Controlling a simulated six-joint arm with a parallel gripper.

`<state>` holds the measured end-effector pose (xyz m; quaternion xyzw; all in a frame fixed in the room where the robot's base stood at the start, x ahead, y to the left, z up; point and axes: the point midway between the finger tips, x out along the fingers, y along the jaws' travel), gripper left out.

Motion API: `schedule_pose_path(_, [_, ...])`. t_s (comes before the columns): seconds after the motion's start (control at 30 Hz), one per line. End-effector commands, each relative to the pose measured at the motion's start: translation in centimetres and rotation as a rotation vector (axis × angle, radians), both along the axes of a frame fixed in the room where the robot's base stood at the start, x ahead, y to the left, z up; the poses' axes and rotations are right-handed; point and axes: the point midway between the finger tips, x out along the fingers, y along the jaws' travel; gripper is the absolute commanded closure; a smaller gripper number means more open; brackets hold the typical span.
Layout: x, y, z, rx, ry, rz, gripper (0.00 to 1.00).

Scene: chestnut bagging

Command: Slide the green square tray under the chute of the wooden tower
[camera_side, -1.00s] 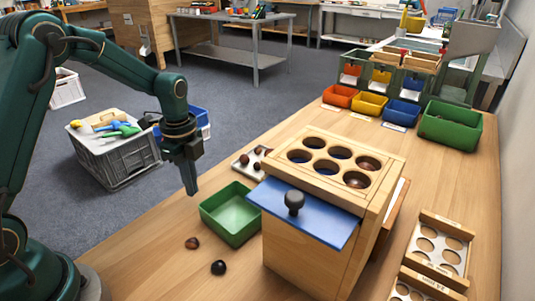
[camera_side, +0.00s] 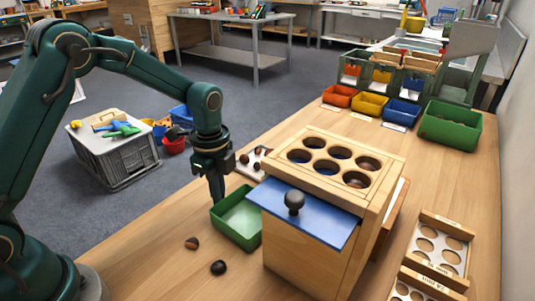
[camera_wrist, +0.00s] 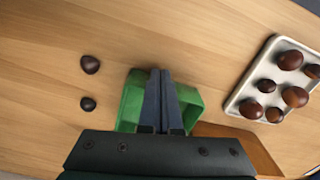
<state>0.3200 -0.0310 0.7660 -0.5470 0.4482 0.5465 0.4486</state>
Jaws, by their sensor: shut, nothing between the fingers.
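The green square tray (camera_side: 241,219) sits on the table just left of the wooden tower (camera_side: 303,255). Its right side is partly hidden by the tower's blue plate (camera_side: 318,222), which has a dark knob. My gripper (camera_side: 219,202) points down at the tray's left rear corner, fingers shut and empty. In the wrist view my fingers (camera_wrist: 161,75) lie across the tray (camera_wrist: 131,104); whether the tips touch its wall or stand inside it I cannot tell. The tower's top has several round holes. The chute is hidden.
A pale tray of chestnuts (camera_wrist: 243,99) lies close behind the green tray. Two loose chestnuts, one brown (camera_side: 191,243) and one black (camera_side: 218,267), lie in front of it. Coloured bins (camera_side: 449,126) stand at the far right, and plates with holes (camera_side: 440,243) at the near right.

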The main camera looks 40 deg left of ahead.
Motion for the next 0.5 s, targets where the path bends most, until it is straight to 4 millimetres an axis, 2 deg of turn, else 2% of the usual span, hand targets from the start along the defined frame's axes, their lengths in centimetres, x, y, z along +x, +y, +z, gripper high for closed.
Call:
schedule_pose_path(0.03, [0.2,-0.9,0.0,0.000,0.001,-0.006,1.00])
schedule_pose_path(0.17, [0.4,-2.0,0.0,0.000,0.000,-0.001,1.00])
schedule_pose_path(0.5, [0.4,-2.1,0.0,0.000,0.001,0.002,1.00])
